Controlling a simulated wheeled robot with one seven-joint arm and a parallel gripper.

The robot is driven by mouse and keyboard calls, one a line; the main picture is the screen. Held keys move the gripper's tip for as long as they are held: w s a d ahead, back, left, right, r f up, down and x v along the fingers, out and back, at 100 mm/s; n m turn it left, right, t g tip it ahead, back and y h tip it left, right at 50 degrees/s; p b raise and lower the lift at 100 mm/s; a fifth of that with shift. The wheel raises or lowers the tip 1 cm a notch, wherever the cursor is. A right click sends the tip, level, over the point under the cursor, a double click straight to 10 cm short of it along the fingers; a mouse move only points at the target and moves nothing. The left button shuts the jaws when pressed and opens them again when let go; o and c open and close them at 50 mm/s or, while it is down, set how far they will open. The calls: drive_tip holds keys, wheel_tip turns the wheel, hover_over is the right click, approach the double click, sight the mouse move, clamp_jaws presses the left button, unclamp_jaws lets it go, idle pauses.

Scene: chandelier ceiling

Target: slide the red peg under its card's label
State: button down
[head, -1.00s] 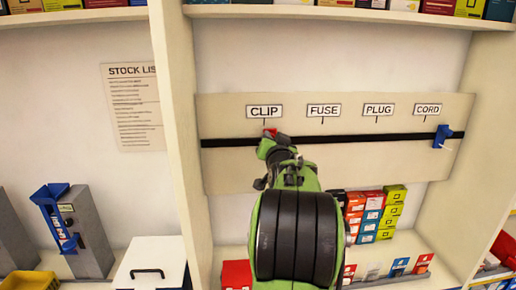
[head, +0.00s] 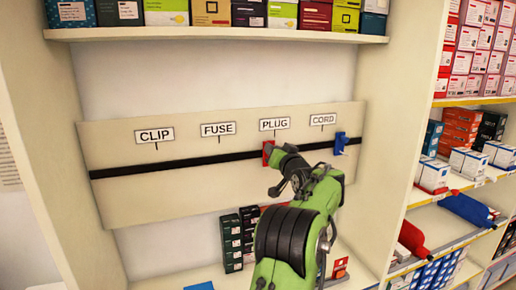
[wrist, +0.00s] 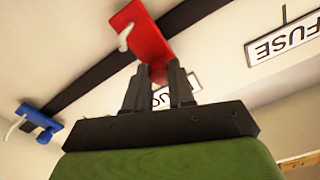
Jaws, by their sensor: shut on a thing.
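The red peg (head: 267,153) is on the black rail (head: 190,160), just below the PLUG label (head: 274,124) and slightly left of its tick. The red peg also shows in the wrist view (wrist: 147,32), with a pale hook on its side. My gripper (head: 275,155) is shut on the red peg's near end, as the wrist view also shows (wrist: 158,76). The CLIP (head: 154,135) and FUSE (head: 218,129) labels are to its left, and the CORD label (head: 323,119) is to its right. No readable card shows now.
A blue peg (head: 341,143) sits on the rail to the right, just past the CORD label; it also shows in the wrist view (wrist: 40,122). The rail is clear left of the red peg. Stacked boxes (head: 232,240) stand on the lower shelf, below the board (head: 120,200).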

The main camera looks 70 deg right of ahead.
drive_tip(key=shift+s+d+p, duration=0.35)
drive_tip(key=shift+s+d, duration=0.55)
drive_tip(key=shift+s, duration=0.1)
drive_tip(key=c, duration=1)
unclamp_jaws()
drive_tip(key=shift+o, duration=0.2)
drive_tip(key=b+v, duration=0.4)
drive_tip(key=v, duration=1.1)
drive_tip(key=shift+s+a, duration=0.25)
drive_tip(key=shift+a, duration=0.05)
